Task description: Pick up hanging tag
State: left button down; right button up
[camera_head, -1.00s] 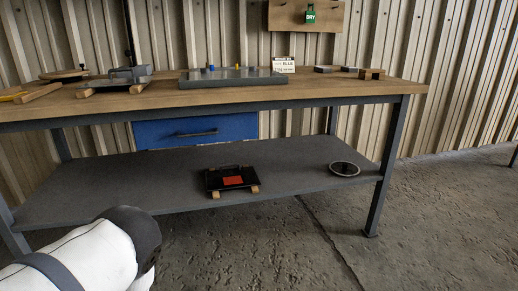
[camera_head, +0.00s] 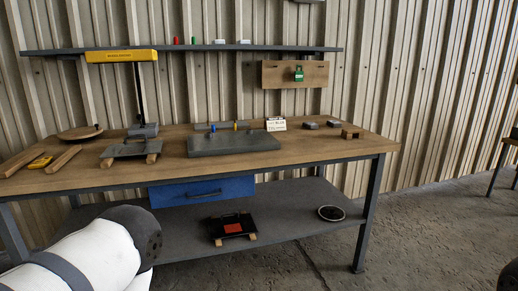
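A green tag (camera_head: 299,74) hangs on the front of a wooden board (camera_head: 272,82) fixed to the corrugated wall above the workbench. In the earlier frame it bears the word DRY; now the lettering is too small to read. My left arm shows as a white link with a dark joint at the lower left, well in front of and below the tag. Neither gripper is in view, so I cannot see their fingers.
Below the board stands a wooden workbench (camera_head: 340,149) with a grey plate (camera_head: 232,145), a small sign (camera_head: 276,124) and several blocks. A narrow shelf (camera_head: 275,50) runs above. The lower shelf (camera_head: 280,226) holds a black part and a round disc.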

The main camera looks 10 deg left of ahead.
aim_at(41, 163)
jog(key=u, duration=1.85)
jog(key=i+j+z, duration=0.3)
jog(key=i+j, duration=0.3)
jog(key=i, duration=0.15)
jog(key=i+j+z, duration=0.15)
jog(key=i+j, duration=0.15)
jog(key=i+j+z, duration=0.2)
jog(key=i+j, duration=0.15)
jog(key=i+j+z, duration=0.15)
jog(key=i+j, duration=0.15)
jog(key=j, duration=0.15)
jog(key=i+j+z, duration=0.15)
jog(key=j, duration=0.35)
jog(key=i+j+z, duration=0.15)
jog(key=i+j, duration=0.2)
jog(key=j, duration=0.15)
jog(key=i+j+z, duration=0.15)
jog(key=j, duration=0.35)
jog(key=i, duration=0.1)
